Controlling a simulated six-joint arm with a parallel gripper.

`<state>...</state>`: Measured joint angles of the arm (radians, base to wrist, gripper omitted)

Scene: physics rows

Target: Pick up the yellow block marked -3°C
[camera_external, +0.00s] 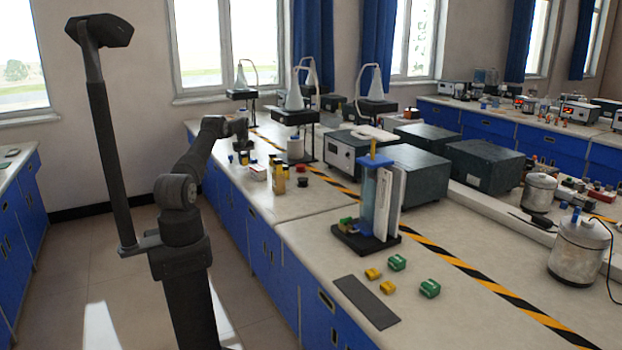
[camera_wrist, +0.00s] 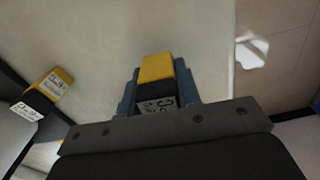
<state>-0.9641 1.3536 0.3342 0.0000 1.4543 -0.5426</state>
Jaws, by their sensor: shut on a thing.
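In the wrist view my gripper (camera_wrist: 158,92) is shut on a yellow block (camera_wrist: 157,68) with a black band and a white label. Its blue fingers press on both sides of the block. The label's writing is turned and too blurred to read with certainty. A second yellow block (camera_wrist: 58,80) with a black band and white label lies apart to the left. In the external view my gripper (camera_external: 241,142) is low over the far bench, beside small yellow and black blocks (camera_external: 244,158). Whether the held block is clear of the bench I cannot tell.
Several yellow and black pieces (camera_external: 279,180) and a white box (camera_external: 258,173) stand close by on the bench (camera_external: 275,205). A stand with a glass flask (camera_external: 294,98) is just right of my gripper. Green blocks (camera_external: 430,288) lie on the nearer bench.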

